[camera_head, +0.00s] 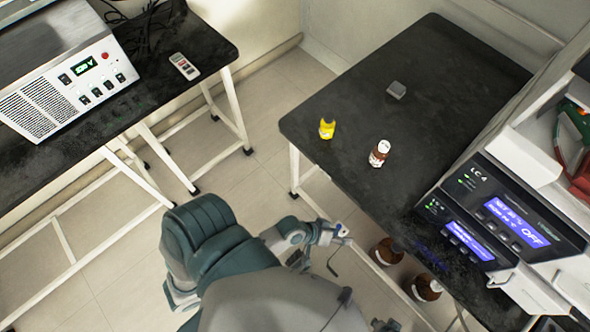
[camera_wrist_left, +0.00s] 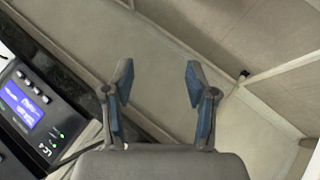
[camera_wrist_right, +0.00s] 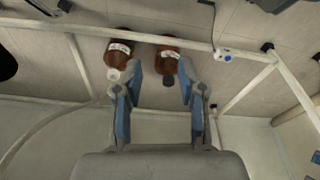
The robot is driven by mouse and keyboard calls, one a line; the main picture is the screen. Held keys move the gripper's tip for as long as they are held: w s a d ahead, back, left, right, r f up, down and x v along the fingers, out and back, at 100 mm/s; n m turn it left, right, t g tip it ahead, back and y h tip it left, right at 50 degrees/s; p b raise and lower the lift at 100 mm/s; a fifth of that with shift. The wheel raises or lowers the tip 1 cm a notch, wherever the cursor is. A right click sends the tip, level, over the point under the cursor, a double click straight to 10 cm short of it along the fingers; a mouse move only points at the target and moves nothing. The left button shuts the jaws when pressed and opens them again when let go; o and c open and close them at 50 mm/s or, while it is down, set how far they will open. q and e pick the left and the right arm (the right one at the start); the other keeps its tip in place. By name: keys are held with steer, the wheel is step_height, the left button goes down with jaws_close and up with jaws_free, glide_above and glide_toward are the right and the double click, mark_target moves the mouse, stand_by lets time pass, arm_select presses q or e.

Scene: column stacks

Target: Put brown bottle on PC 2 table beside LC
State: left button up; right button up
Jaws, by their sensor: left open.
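A small brown bottle (camera_head: 379,153) with a white label and a white cap stands on the black table (camera_head: 430,70) at the right, left of the LC 4 unit (camera_head: 505,222). My left gripper (camera_head: 341,250) is open and empty, below and left of the bottle in the head view, beside the table's near edge. The left wrist view shows its fingers (camera_wrist_left: 158,78) apart over bare floor. My right gripper (camera_wrist_right: 161,78) is open and empty in its wrist view. Two large brown bottles (camera_wrist_right: 118,50) (camera_wrist_right: 167,60) stand beyond its fingers on the floor; both also show in the head view (camera_head: 388,251) (camera_head: 427,288).
A yellow bottle (camera_head: 327,128) and a small grey block (camera_head: 396,90) stand near the brown bottle. Another black table (camera_head: 150,95) at the left holds a white instrument (camera_head: 75,85) and a small white device (camera_head: 184,66). Open floor lies between the tables.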

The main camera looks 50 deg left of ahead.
arm_select(q)
steer(key=s+a+f+m+g+y, duration=0.4)
steer(key=s+a+f, duration=0.4)
steer(key=s+a, duration=0.2)
steer(key=a+g+y, duration=0.1)
steer(key=a+y, duration=0.1)
steer(key=shift+a, duration=0.3)
arm_select(e)
steer(key=shift+w+r, duration=0.2)
steer(key=shift+w, duration=0.15)
steer(key=shift+s, duration=0.15)
arm_select(q)
steer(key=s+f+p, duration=0.4)
steer(key=f+p, duration=0.1)
steer(key=f, duration=0.8)
steer(key=shift+a+f+g, duration=0.2)
steer(key=shift+f+g, duration=0.1)
steer(key=shift+g, duration=0.1)
steer(key=shift+s, duration=0.1)
steer(key=shift+c, duration=1.2)
steer(key=shift+d, duration=0.1)
steer(key=shift+c, duration=0.3)
arm_select(e)
steer(key=s+f, duration=0.2)
steer(key=f, duration=0.5)
steer(key=s+f, duration=0.2)
steer(key=f, duration=0.5)
steer(key=shift+s+d, duration=0.3)
steer(key=shift+s, duration=0.05)
